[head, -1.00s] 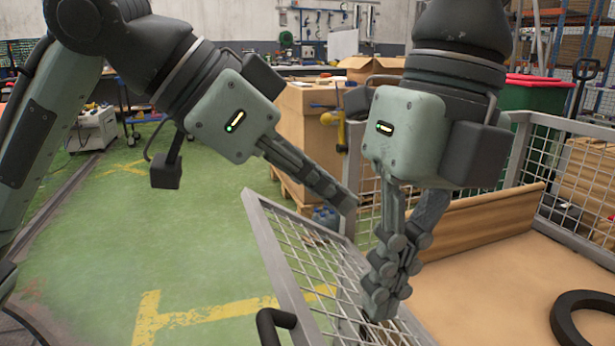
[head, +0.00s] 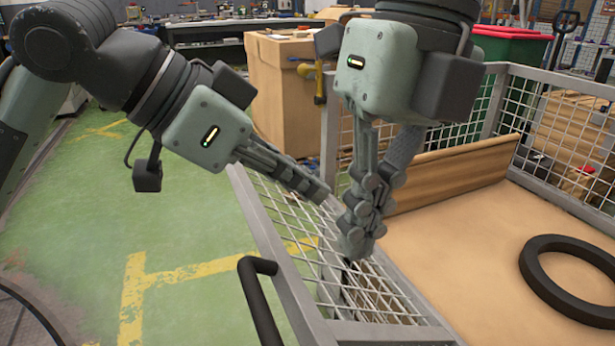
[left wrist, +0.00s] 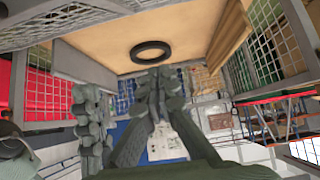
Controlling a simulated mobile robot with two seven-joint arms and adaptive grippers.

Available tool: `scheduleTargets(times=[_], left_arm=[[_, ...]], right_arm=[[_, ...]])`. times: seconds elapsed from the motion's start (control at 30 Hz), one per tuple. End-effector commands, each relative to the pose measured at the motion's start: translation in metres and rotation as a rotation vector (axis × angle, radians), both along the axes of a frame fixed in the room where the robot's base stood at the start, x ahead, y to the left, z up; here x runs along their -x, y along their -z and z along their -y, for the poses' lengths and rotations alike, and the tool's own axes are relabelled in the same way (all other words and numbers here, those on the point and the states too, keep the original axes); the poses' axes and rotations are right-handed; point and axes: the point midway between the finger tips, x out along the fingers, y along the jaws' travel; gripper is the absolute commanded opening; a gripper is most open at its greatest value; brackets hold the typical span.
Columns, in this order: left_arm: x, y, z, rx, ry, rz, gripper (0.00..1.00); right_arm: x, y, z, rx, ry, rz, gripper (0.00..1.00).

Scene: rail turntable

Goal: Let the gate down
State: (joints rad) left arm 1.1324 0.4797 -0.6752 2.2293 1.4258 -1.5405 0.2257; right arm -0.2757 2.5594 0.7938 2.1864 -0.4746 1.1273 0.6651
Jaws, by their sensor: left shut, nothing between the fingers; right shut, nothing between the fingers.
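The gate (head: 270,245) is a grey-framed mesh panel on the near left side of the mesh cart. It stands up at a slant, its top rail running along the green floor side. My left gripper (head: 326,193) is shut and empty, pointing down to the right over the gate's mesh. My right gripper (head: 352,247) is shut and empty, pointing down in front of the mesh, close beside the left fingertips. The overlap hides whether either touches the gate. In the left wrist view my left gripper (left wrist: 158,105) shows in the middle. The gate's catches are not clearly visible.
The cart holds a black ring (head: 570,272) on its tan floor and a brown board (head: 455,172) at its back side. A black curved bar (head: 258,305) stands close in front. Cardboard boxes (head: 285,95) stand behind. The green floor (head: 190,220) at left is clear.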

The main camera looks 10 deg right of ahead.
Motion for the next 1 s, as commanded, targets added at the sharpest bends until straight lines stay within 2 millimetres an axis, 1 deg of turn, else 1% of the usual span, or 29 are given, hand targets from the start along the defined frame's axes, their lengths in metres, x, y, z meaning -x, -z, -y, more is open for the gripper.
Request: scheduleTargets(times=[0.1, 0.2, 0.47, 0.7, 0.77, 1.0], left_arm=[[0.003, 0.010, -0.012, -0.001, -0.003, -0.002, 0.00], [0.005, 0.015, -0.019, -0.001, -0.002, -0.001, 0.00], [0.005, 0.014, -0.018, 0.000, 0.000, 0.000, 0.00], [0.005, 0.014, -0.018, 0.000, 0.000, 0.000, 0.00], [0.005, 0.014, -0.018, 0.000, 0.000, 0.000, 0.00], [0.005, 0.014, -0.018, 0.000, 0.000, 0.000, 0.00]], right_arm=[[0.000, 0.001, 0.000, 0.000, 0.000, 0.000, 0.00], [0.000, 0.000, 0.000, 0.000, 0.000, 0.000, 0.00], [0.000, 0.001, 0.000, 0.000, 0.000, 0.000, 0.01], [0.000, 0.001, 0.000, 0.000, 0.000, 0.000, 0.31], [0.000, 0.001, 0.000, 0.000, 0.000, 0.000, 0.38], [0.000, 0.000, 0.000, 0.000, 0.000, 0.000, 0.38]])
